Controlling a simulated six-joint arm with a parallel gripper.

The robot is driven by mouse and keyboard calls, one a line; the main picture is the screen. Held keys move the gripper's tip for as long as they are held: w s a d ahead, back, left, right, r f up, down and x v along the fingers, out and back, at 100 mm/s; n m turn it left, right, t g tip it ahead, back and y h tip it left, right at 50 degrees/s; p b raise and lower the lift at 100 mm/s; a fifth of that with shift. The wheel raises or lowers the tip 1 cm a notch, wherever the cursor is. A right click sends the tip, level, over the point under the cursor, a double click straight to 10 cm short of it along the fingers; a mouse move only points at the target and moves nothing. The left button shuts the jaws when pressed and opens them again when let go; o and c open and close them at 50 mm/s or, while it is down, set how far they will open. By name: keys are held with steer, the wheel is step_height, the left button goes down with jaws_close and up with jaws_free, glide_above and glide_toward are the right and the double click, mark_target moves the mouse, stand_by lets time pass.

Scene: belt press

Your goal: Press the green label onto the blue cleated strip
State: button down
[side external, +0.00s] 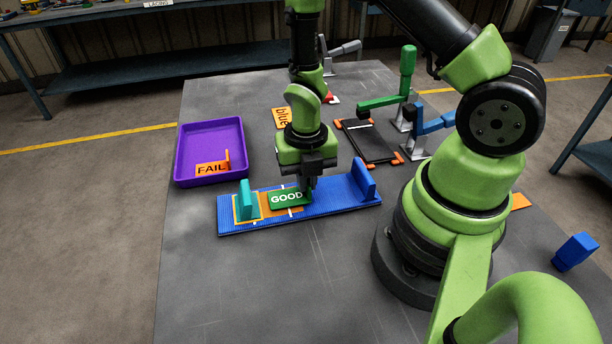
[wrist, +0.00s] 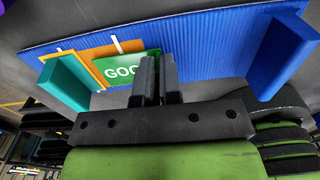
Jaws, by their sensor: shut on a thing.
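The blue cleated strip (side external: 335,192) lies flat on the table, with a blue cleat standing near its right end (side external: 363,180) and a teal cleat (side external: 244,200) near its left end. The green label (side external: 287,198), marked GOOD, is over the strip's orange patch, just right of the teal cleat. My gripper (side external: 307,184) is shut on the label at its right end. In the wrist view the fingers (wrist: 158,80) cover the right part of the label (wrist: 118,70). I cannot tell whether the label touches the strip (wrist: 205,45).
A purple tray (side external: 241,150) with an orange FAIL label (side external: 212,168) stands left behind the strip. The table's front left is clear.

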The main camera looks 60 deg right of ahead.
steer(key=shift+f, duration=0.3)
stand_by(0.6)
steer(key=c, duration=1.2)
jaws_free()
step_height(320, 180, up, 10)
steer(key=shift+f, duration=0.1)
steer(key=shift+r, duration=3.55)
steer(key=shift+d, duration=0.1)
